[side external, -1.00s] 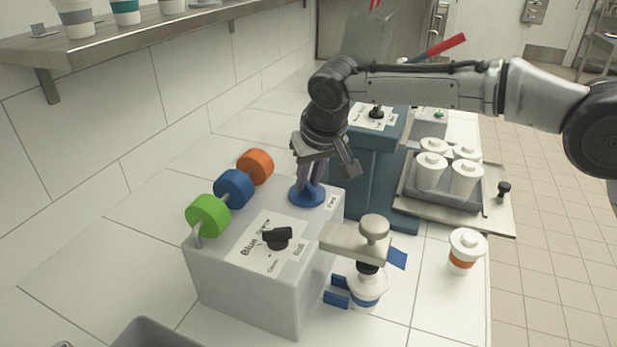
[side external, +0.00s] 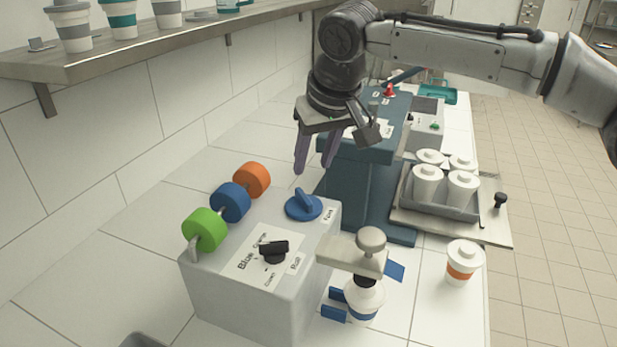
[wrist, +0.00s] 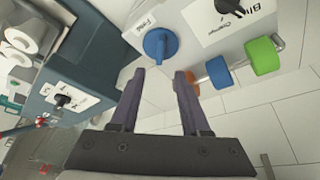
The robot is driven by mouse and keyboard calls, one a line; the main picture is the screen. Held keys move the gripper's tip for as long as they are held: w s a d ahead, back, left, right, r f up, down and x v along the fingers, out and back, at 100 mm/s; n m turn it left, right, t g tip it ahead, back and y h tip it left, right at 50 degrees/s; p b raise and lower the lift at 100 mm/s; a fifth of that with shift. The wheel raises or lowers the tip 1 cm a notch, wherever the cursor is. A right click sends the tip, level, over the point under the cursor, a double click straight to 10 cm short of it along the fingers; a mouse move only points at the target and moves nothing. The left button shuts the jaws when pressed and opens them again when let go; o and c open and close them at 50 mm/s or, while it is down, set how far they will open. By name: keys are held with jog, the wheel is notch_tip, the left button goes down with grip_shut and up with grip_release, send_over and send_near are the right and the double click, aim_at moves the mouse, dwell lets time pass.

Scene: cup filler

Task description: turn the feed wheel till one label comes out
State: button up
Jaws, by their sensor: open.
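The blue feed wheel (side external: 304,206) lies on top of the grey labeller box (side external: 235,290), next to the "Feed" tag (side external: 329,214). Its raised grip bar is in plain view, and the wheel also shows in the wrist view (wrist: 160,46). My gripper (side external: 315,168) is open and empty, above and behind the wheel, with both fingers clear of it. In the wrist view its fingertips (wrist: 159,74) point toward the wheel with a gap between. A cup with a blue band (side external: 362,302) stands under the labeller's arm (side external: 350,257); blue tabs show beside it.
Green (side external: 205,230), blue (side external: 231,202) and orange (side external: 252,180) rolls sit on a bar at the left. A black roll selector knob (side external: 273,251) is on the box top. A teal machine (side external: 355,185) stands behind. An orange-banded cup (side external: 461,264) stands at right.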

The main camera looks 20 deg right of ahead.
jog(key=shift+v, duration=2.15)
jog(key=s+d+r+m+t, duration=0.1)
jog(key=d+r+m, duration=0.1)
jog(key=d+r, duration=0.6)
jog(key=s+d+m, duration=0.1)
jog(key=s+d, duration=1)
jog(key=d, duration=0.3)
jog(key=s+d+f, duration=0.3)
jog(key=s, duration=0.3)
jog(key=s+d+f, duration=0.3)
jog(key=s+f, duration=0.1)
jog(key=s, duration=0.2)
jog(key=s+f+n, duration=0.2)
jog(key=s+f, duration=0.5)
jog(key=f, duration=0.5)
jog(key=shift+a+f+n, duration=0.25)
jog(key=shift+n, duration=0.15)
